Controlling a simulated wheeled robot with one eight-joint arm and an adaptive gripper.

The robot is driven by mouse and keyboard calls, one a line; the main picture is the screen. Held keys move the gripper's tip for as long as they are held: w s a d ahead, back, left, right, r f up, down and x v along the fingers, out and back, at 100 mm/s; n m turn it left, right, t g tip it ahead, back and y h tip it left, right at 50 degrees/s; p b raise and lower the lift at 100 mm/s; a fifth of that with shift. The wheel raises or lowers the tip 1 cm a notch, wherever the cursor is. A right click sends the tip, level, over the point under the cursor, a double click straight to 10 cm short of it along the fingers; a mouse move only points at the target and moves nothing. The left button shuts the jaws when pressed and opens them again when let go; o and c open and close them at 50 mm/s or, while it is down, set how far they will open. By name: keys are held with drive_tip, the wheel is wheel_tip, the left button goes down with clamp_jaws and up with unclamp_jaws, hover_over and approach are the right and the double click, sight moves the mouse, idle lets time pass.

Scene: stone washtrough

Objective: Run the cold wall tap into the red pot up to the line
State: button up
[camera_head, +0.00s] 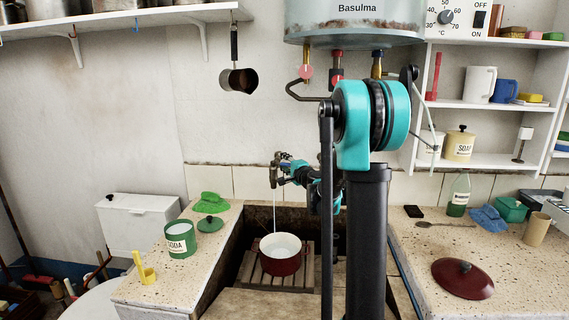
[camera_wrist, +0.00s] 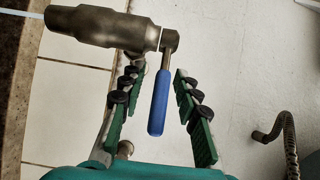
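The red pot (camera_head: 281,264) stands upright on a slatted wooden rack in the trough, its pale inside facing up. A thin stream of water (camera_head: 274,217) falls from the wall tap (camera_head: 274,174) into it. I cannot make out the line or the exact water level. My gripper (camera_head: 287,168) is at the tap. In the wrist view the metal tap (camera_wrist: 100,26) has a blue lever (camera_wrist: 159,103), which sits between the fingers of my gripper (camera_wrist: 158,95). The fingers are open, with a gap on both sides of the lever. The stream shows at the upper left.
The slatted rack (camera_head: 252,273) lies inside the dark trough. Stone counters flank it: the left (camera_head: 160,290) holds a soda tin (camera_head: 180,240) and green cloth (camera_head: 210,201), the right a red lid (camera_head: 462,278). A boiler (camera_head: 355,22) hangs above. A bent hose (camera_wrist: 289,135) shows in the wrist view.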

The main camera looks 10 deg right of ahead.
drive_tip(key=shift+w, duration=0.15)
clamp_jaws()
idle(0.5)
